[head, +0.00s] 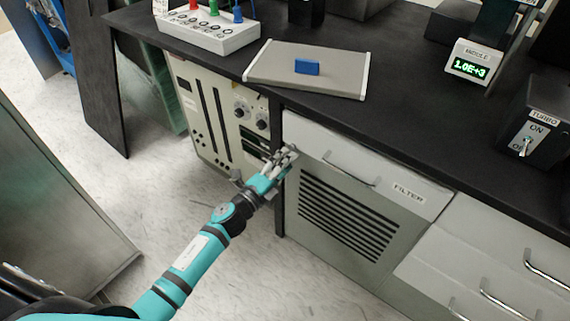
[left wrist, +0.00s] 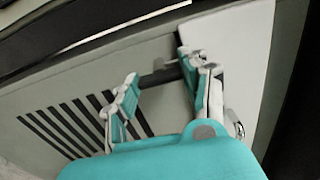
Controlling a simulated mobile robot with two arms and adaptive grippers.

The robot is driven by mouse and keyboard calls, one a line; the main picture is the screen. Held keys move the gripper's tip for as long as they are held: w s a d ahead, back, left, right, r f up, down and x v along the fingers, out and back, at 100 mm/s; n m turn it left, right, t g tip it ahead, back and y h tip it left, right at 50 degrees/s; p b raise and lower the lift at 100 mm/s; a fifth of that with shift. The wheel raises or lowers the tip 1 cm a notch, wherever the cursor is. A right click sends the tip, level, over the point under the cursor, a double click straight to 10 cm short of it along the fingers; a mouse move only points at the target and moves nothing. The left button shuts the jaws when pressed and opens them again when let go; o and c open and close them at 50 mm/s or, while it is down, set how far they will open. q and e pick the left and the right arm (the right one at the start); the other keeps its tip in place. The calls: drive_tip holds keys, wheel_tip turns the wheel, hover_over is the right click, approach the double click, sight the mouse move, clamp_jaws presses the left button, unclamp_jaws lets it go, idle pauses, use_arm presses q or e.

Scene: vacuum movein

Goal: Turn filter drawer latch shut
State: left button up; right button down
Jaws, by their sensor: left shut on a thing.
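The filter drawer (head: 316,140) is a light grey front under the black worktop, with a bar handle (head: 350,174) and a "FILTER" label (head: 408,192). It looks pushed in. My left gripper (head: 287,156) is at the drawer's left edge. In the left wrist view, my left gripper (left wrist: 160,80) has its fingers on the two ends of a short dark bar, the latch (left wrist: 160,77), beside the pale drawer front (left wrist: 237,45). The fingers hide most of the latch in the head view. My right gripper is not in view.
A slatted vent panel (head: 345,222) is below the drawer, and more drawers (head: 505,250) are to the right. A rack with knobs (head: 222,115) stands left of the gripper. A tray (head: 275,72) with a blue block (head: 307,67) lies on the worktop.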

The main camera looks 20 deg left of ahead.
use_arm(q)
drive_tip(key=shift+f, duration=0.1)
drive_tip(key=o, duration=1.2)
drive_tip(key=shift+c, duration=0.2)
drive_tip(key=shift+s, duration=0.1)
drive_tip(key=v, duration=1.2)
